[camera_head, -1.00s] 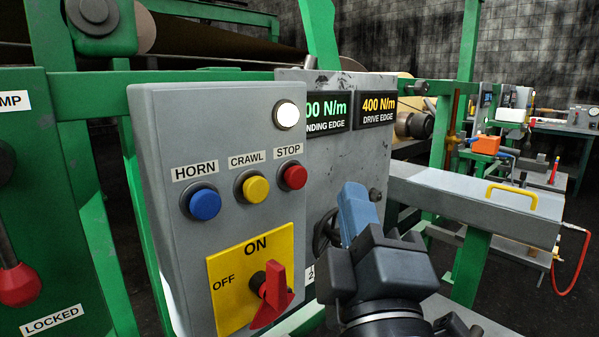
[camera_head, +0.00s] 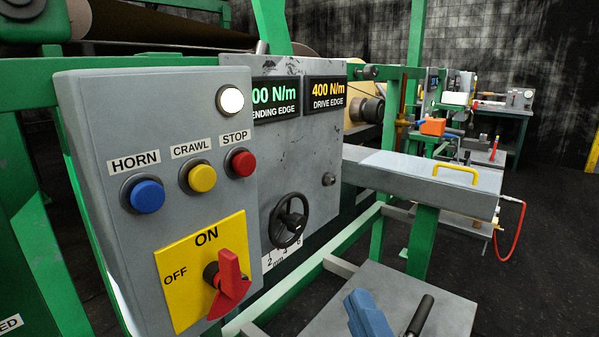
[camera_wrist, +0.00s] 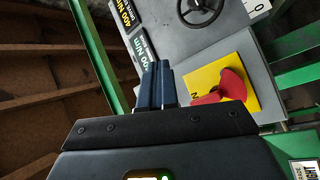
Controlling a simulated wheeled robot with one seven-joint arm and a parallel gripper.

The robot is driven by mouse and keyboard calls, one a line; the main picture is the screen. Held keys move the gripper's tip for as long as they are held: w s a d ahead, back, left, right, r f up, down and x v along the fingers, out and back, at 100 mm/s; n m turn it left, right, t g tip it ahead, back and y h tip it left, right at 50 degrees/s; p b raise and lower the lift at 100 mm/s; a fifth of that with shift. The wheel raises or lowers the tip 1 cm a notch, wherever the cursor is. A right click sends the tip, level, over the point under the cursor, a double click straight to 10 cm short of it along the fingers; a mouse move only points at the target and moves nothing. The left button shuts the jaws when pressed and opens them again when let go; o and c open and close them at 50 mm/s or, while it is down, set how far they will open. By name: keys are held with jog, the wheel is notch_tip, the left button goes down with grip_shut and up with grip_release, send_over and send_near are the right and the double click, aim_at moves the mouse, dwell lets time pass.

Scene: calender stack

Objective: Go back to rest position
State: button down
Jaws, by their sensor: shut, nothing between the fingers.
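My gripper (camera_head: 362,302) shows at the bottom edge of the head view, only its blue fingers in sight. In the wrist view the blue fingers (camera_wrist: 156,84) are together and empty. The grey control box (camera_head: 150,245) stands to their left. It bears a red rotary switch (camera_head: 228,285) on a yellow ON/OFF plate (camera_head: 180,300), with the red handle below the ON label. The switch also shows in the wrist view (camera_wrist: 230,86), right of the fingers. The fingers appear clear of it in the head view.
Horn, crawl and stop buttons (camera_head: 240,163) sit above the switch. A black handwheel (camera_head: 289,220) is on the grey panel behind. A grey surface (camera_head: 435,300) with a black handle (camera_head: 418,316) lies at lower right. A green frame post (camera_head: 423,240) and dark floor are beyond.

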jog(key=s+d+f+m+g, duration=0.2)
jog(key=s+d+f+m, duration=0.1)
jog(key=s+d+f, duration=0.4)
jog(key=s+d+f+m+g+h, duration=0.1)
jog(key=s+m, duration=0.3)
jog(key=s, duration=0.4)
jog(key=s+d+f+m+g+h, duration=0.1)
jog(key=s+d+f+m+h, duration=0.1)
jog(key=s, duration=0.6)
jog(key=s+d+f+m+g+h, duration=0.1)
jog(key=s+d+f+m+h, duration=0.1)
jog(key=s+d+m, duration=0.3)
jog(key=s+f, duration=0.1)
jog(key=s, duration=0.1)
jog(key=shift+s+f+m, duration=0.4)
dwell(1.3)
